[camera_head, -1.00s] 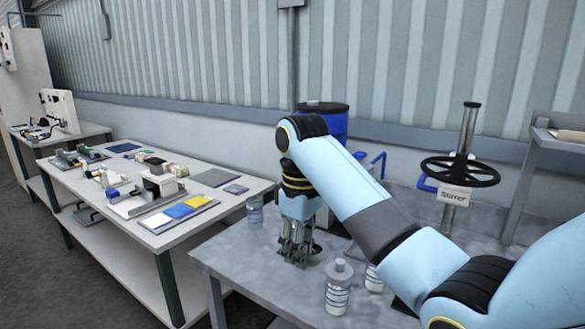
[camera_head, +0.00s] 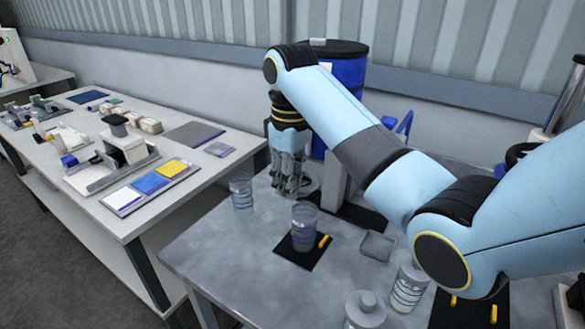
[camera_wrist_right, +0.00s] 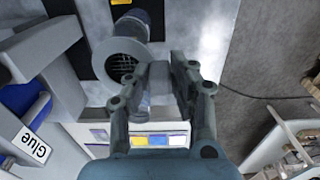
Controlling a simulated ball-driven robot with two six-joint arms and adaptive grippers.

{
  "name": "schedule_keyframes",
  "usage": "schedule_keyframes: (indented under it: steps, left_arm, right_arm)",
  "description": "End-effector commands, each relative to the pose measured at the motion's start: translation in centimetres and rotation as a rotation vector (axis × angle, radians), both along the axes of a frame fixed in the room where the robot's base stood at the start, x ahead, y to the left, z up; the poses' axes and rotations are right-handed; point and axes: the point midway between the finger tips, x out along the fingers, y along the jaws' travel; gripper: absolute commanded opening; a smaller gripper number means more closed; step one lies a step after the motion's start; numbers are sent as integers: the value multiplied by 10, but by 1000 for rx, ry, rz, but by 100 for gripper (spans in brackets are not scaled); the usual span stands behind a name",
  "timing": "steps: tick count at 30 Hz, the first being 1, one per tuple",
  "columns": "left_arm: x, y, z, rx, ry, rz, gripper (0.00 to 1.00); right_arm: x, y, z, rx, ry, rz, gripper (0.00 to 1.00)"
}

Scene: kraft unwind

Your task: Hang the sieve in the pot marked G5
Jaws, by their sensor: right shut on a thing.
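My right gripper (camera_head: 290,187) points down at the back of the grey bench (camera_head: 200,255). In the right wrist view its fingers (camera_wrist_right: 168,80) are shut on the sieve (camera_wrist_right: 103,57), a grey ring with a dark mesh. The sieve's edge also shows beside the fingertips in the head view (camera_head: 307,187). A clear pot (camera_head: 304,226) stands upright on a black mat in front of the gripper, apart from the sieve. Another clear pot (camera_head: 241,194) stands at the bench's left edge. I cannot read G5 on either pot. My left gripper is out of view.
A blue drum (camera_head: 349,72) stands behind. A white table (camera_head: 112,222) is at left.

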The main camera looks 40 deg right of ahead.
Motion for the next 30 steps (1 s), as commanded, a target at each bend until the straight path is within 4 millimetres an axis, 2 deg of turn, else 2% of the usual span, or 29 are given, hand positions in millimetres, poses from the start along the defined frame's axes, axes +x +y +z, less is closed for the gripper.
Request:
schedule_keyframes:
  steps: [4, 6, 8, 12, 14, 17, 23, 30]
  left_arm:
    - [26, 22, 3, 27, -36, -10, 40]
    - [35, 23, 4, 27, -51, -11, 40]
    - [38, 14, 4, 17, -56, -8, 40]
    - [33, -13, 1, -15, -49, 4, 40]
    - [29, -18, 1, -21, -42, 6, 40]
    - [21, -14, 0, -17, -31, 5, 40]
    - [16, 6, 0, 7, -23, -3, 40]
    - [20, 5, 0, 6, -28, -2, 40]
  right_arm:
    - [-1, -2, -14, -3, 2, -1, 0]
    - [-1, -2, -20, -3, 3, -2, 0]
    - [-1, -2, -25, -3, 3, -2, 0]
    - [-1, -2, -38, -3, 2, -1, 0]
    - [-1, -2, -43, -3, 2, -1, 0]
    - [-1, -2, -51, -3, 2, -1, 0]
    - [-1, -2, -63, -3, 2, -1, 0]
    - [0, -2, -69, -3, 0, -1, 0]
